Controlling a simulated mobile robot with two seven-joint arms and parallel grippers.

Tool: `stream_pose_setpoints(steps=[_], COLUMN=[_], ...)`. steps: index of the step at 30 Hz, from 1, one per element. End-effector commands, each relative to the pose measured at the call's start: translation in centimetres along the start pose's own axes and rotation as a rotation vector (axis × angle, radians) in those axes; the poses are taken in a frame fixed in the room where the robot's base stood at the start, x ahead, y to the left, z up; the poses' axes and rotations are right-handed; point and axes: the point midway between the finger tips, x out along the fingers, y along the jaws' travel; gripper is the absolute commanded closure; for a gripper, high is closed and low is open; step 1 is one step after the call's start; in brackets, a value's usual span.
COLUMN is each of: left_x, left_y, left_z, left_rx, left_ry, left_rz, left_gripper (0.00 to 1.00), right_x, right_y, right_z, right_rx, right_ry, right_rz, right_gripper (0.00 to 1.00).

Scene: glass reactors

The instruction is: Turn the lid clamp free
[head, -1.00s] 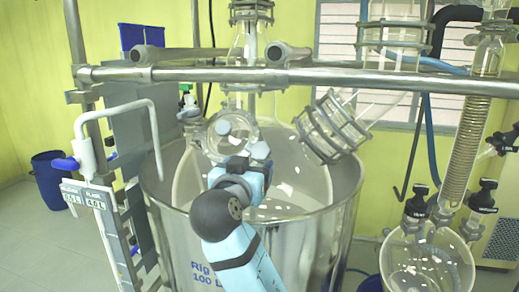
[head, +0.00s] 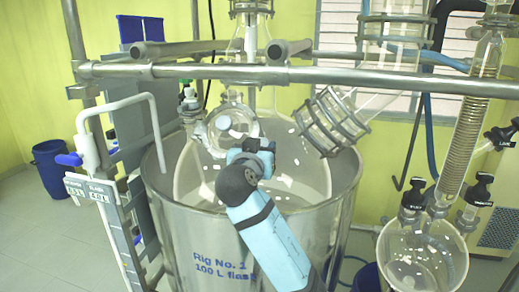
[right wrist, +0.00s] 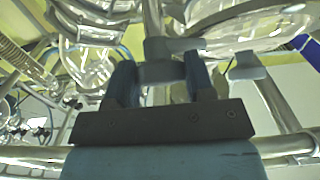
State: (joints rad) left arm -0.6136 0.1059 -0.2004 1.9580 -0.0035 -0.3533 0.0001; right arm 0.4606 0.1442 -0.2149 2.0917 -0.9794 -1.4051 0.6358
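The round glass port (head: 246,130) with its metal ring stands at the top of the big reactor flask (head: 300,180). My right gripper (head: 247,150) is just below and in front of this port, its arm coming from the lower right. In the right wrist view, the two dark fingers stand either side of a grey part of the lid clamp (right wrist: 160,72). The part fills the gap and the fingers look closed on it. In the head view my gripper hides much of the clamp. My left gripper is not in view.
A metal rail (head: 400,78) crosses in front above the gripper. A ringed glass neck (head: 332,122) is close on the right. A bent white pipe (head: 150,110) is on the left. A coil condenser (head: 465,125) and round flask (head: 425,260) stand at the right.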

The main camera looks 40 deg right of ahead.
Motion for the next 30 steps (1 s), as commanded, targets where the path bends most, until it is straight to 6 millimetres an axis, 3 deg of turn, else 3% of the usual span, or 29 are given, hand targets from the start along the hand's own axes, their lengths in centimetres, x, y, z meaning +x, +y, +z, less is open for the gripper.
stream_pose_setpoints(steps=[16, 30], left_x=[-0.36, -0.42], left_y=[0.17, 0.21], left_z=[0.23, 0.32], left_rx=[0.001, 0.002], left_ry=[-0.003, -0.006], left_rz=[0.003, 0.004], left_gripper=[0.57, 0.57], right_x=[0.02, 0.06], right_y=[0.10, 0.44], right_z=[0.01, -0.16], right_rx=[-0.052, -0.345], right_ry=[0.000, 0.002], right_rz=[-0.043, -0.289], right_gripper=[0.75, 0.75])
